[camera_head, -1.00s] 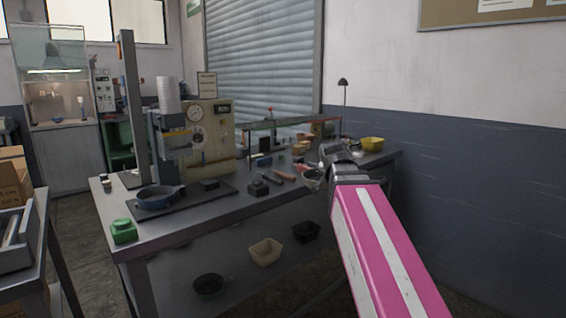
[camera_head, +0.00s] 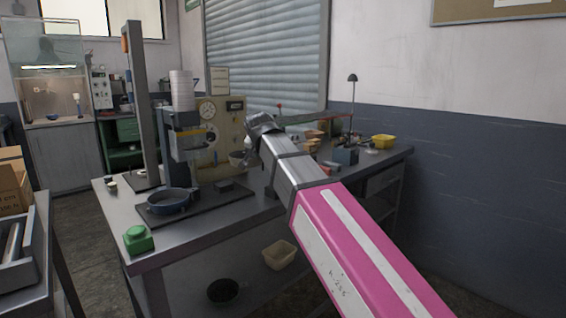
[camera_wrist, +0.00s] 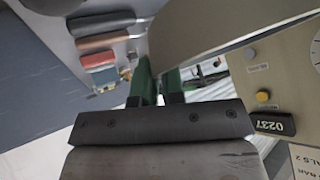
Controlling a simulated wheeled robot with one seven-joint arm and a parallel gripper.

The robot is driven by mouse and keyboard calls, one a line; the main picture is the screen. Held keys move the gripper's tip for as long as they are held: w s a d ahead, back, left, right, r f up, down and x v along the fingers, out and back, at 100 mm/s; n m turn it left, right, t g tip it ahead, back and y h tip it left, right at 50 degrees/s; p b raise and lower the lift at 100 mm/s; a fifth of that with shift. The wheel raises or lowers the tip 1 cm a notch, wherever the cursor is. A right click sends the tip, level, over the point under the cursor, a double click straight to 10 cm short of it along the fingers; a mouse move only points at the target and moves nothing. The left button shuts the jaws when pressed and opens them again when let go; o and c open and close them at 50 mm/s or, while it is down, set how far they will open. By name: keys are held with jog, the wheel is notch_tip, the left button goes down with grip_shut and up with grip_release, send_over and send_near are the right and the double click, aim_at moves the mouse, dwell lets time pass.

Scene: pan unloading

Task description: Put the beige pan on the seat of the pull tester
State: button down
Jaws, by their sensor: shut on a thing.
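The beige pan (camera_head: 236,160) is held at the tip of my gripper (camera_head: 248,154), above the bench and in front of the beige dial panel (camera_head: 234,122). In the wrist view, the green fingers (camera_wrist: 158,82) are shut on the pan's edge, and the pan (camera_wrist: 200,32) fills the upper middle. The pull tester (camera_head: 183,135) stands left of my gripper. A round blue dish-shaped piece (camera_head: 168,206) sits on its dark base plate (camera_head: 222,202); I cannot tell whether this piece is the seat.
A small dark block (camera_head: 224,187) lies on the base plate. A green block (camera_head: 138,240) is at the bench's front left corner. A tall grey post (camera_head: 140,100) stands behind it. A yellow bin (camera_head: 382,141) is at the back right. A beige bin (camera_head: 279,255) is below the bench.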

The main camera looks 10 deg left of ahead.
jog(key=shift+n, duration=0.3)
jog(key=a, duration=0.2)
jog(key=s+a, duration=0.1)
jog(key=a, duration=0.1)
jog(key=shift+s+r, duration=0.1)
jog(key=shift+r, duration=0.25)
jog(key=w+d+f, duration=0.2)
jog(key=w, duration=0.1)
jog(key=w+d+f, duration=0.2)
jog(key=w, duration=0.1)
jog(key=w+d+f, duration=0.2)
jog(key=w, duration=0.1)
jog(key=shift+w+f, duration=0.2)
jog(key=shift+f, duration=2.3)
jog(key=c, duration=1.2)
grip_release()
jog(key=shift+c, duration=0.2)
